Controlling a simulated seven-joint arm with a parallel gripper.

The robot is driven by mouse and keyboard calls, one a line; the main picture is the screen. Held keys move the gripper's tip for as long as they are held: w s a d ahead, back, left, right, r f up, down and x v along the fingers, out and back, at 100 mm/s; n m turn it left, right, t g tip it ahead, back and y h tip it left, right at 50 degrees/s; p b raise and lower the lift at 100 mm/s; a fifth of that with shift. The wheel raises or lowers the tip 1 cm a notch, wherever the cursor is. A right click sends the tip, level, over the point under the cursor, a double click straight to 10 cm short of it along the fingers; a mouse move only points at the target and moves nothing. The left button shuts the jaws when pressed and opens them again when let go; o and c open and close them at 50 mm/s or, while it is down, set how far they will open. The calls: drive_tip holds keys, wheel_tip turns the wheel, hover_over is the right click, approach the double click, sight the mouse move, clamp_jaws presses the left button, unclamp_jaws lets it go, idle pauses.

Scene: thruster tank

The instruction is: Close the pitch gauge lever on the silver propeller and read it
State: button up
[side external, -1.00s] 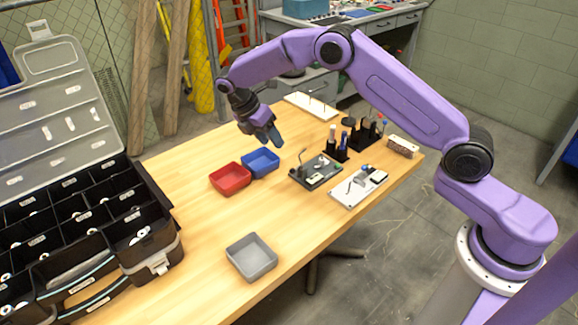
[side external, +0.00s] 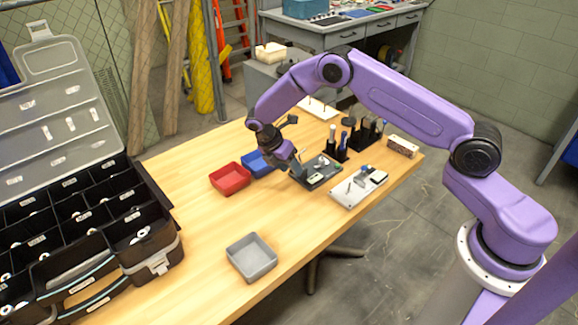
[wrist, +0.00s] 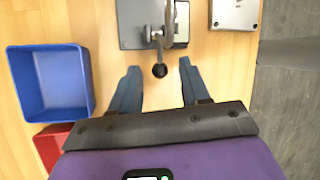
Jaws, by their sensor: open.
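A dark grey plate fixture, which looks like the pitch gauge (side external: 325,180), lies on the table; my gripper partly covers it in the side view. In the wrist view, its grey base (wrist: 130,25) is at the top, with a lever ending in a black ball knob (wrist: 159,71) pointing towards me. My gripper (wrist: 158,67) is open, its blue fingers on either side of the knob and apart from it. In the side view my gripper (side external: 298,168) is low at the fixture's left edge. I cannot make out the silver propeller or any reading clearly.
A white plate fixture (side external: 350,194) lies to the right of the gauge. A blue bin (wrist: 50,85) and a red bin (side external: 231,178) are to the left. Black tool holders (side external: 337,153) stand behind. A grey bin (side external: 251,257) is in front, with clear table around it.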

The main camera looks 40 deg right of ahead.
clamp_jaws()
